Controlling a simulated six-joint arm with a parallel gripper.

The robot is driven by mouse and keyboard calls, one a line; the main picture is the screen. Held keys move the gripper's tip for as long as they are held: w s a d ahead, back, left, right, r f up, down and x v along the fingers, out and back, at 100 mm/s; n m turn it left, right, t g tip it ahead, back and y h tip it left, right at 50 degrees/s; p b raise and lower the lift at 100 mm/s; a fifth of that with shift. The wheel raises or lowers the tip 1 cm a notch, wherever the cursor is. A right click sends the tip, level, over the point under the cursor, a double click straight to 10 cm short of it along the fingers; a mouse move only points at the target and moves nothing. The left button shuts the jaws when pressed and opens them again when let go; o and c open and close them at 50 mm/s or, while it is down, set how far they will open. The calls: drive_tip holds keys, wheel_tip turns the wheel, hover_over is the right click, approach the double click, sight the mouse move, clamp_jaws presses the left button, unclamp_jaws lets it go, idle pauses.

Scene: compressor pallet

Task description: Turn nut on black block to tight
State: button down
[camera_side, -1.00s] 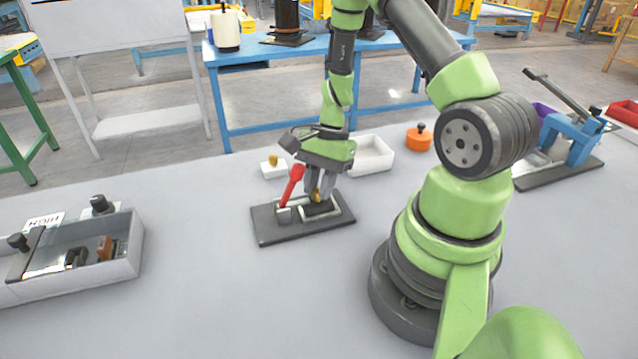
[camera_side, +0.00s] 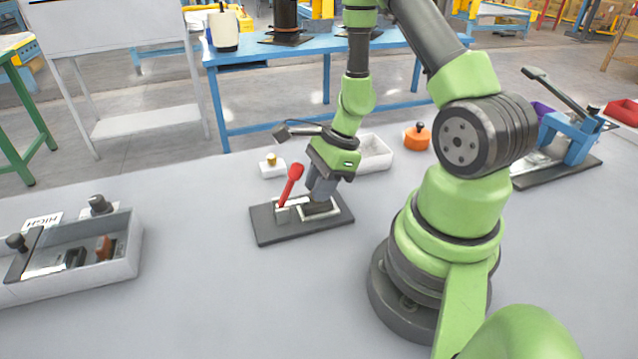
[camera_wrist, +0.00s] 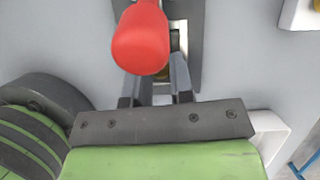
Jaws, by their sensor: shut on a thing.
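The black block (camera_side: 318,208) sits in a light frame on a dark grey plate (camera_side: 270,234) on the table. My gripper (camera_side: 320,196) points down over the block, and its fingers hide the nut in the side view. In the wrist view my gripper (camera_wrist: 158,88) has its two fingers on either side of a small brassy piece, the nut (camera_wrist: 163,74), mostly hidden behind a red handle. The gripper is shut on the nut. The red handle (camera_side: 291,182) stands tilted on the plate, left of my gripper; it looms large in the wrist view (camera_wrist: 141,38).
A white block with a brass knob (camera_side: 272,166) and a white tray (camera_side: 375,155) lie behind the plate. An orange round piece (camera_side: 417,137) is to the right. A grey bin (camera_side: 120,265) with parts stands at left. The table front is clear.

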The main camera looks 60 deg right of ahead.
drive_tip(key=m+t+h, duration=0.1)
drive_tip(key=m, duration=0.3)
drive_tip(key=shift+a+m, duration=0.15)
drive_tip(key=shift+m, duration=0.25)
drive_tip(key=shift+a+m+t+h, duration=0.15)
drive_tip(key=shift+m+h, duration=0.35)
drive_tip(key=shift+m, duration=0.5)
drive_tip(key=shift+d+m+t+h, duration=0.1)
drive_tip(key=shift+m+t+h, duration=0.3)
drive_tip(key=shift+m, duration=0.6)
drive_tip(key=c, duration=1)
unclamp_jaws()
